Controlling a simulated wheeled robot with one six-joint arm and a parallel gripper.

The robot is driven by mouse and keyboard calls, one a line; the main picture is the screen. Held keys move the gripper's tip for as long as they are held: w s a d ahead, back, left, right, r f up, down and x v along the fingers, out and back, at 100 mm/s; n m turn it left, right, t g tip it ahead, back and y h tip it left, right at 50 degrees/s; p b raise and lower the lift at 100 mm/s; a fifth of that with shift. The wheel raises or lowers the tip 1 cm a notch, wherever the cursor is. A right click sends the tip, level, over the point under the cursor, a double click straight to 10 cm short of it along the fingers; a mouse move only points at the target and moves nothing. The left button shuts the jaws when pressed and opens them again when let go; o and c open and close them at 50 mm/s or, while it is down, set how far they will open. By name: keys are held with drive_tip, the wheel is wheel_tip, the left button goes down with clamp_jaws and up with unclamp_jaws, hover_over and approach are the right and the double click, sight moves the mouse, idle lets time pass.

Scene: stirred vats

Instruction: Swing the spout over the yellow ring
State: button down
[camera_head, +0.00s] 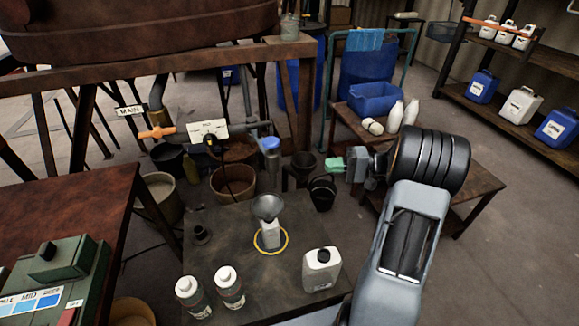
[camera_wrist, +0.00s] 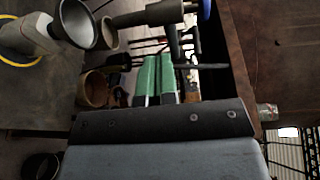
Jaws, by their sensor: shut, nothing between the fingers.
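A yellow ring (camera_head: 284,245) lies on the dark low table, around the foot of a small pale jug (camera_head: 270,235) with a grey funnel (camera_head: 267,206) in its neck. The ring's edge also shows at the left of the wrist view (camera_wrist: 20,63), below the funnel (camera_wrist: 76,22). What looks like the spout is a grey pipe with a blue collar (camera_head: 270,144), behind the table and apart from the ring. A grey pipe also crosses the top of the wrist view (camera_wrist: 150,16). My gripper (camera_head: 333,164) is shut and empty, right of the collar. Its green fingers lie together in the wrist view (camera_wrist: 156,60).
A white jug (camera_head: 321,270) and two bottles (camera_head: 229,287) stand on the low table. An orange-handled valve (camera_head: 157,132) marked MAIN and a white gauge plate (camera_head: 208,130) are behind. A black bucket (camera_head: 322,193) stands below my gripper. A bench with a blue crate (camera_head: 375,99) is right.

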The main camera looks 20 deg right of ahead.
drive_tip(key=w+x, duration=0.1)
drive_tip(key=x, duration=1.2)
drive_tip(key=shift+d+r+t, duration=0.15)
drive_tip(key=shift+t, duration=0.25)
